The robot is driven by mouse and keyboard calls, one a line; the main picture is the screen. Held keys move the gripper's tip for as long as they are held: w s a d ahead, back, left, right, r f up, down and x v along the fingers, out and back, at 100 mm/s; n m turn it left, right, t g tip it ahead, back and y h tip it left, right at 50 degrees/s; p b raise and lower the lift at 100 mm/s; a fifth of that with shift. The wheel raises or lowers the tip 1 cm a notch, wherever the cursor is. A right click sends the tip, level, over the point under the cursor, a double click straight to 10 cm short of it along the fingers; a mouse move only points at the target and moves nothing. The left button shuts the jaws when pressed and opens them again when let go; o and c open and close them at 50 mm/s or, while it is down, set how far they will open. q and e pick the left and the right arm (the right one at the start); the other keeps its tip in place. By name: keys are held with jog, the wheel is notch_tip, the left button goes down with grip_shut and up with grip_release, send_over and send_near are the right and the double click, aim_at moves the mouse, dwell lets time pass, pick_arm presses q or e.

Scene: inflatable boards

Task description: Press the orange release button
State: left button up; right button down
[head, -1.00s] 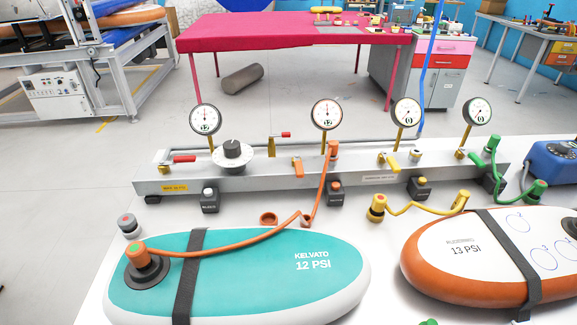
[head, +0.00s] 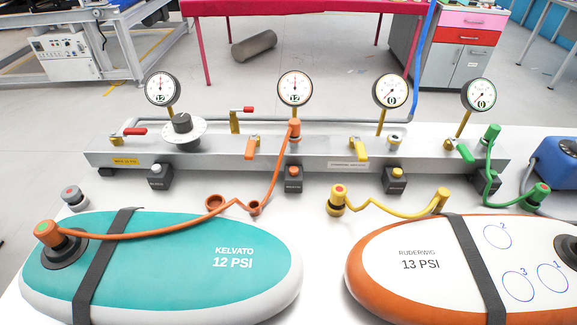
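The orange release button (head: 293,171) sits on a small dark box at the front of the grey manifold bar (head: 215,157), below the orange fitting (head: 294,130). An orange hose (head: 185,230) runs from that fitting to the valve end on the teal KELVATO 12 PSI board (head: 170,262). An orange lever (head: 252,146) stands just left of the fitting. The gauge (head: 295,89) above the orange fitting shows 12. Neither gripper is in view.
A yellow hose (head: 390,210) lies in front. An orange-rimmed RUDERWIG 13 PSI board (head: 400,240) is at right. Orange caps (head: 215,203) lie between.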

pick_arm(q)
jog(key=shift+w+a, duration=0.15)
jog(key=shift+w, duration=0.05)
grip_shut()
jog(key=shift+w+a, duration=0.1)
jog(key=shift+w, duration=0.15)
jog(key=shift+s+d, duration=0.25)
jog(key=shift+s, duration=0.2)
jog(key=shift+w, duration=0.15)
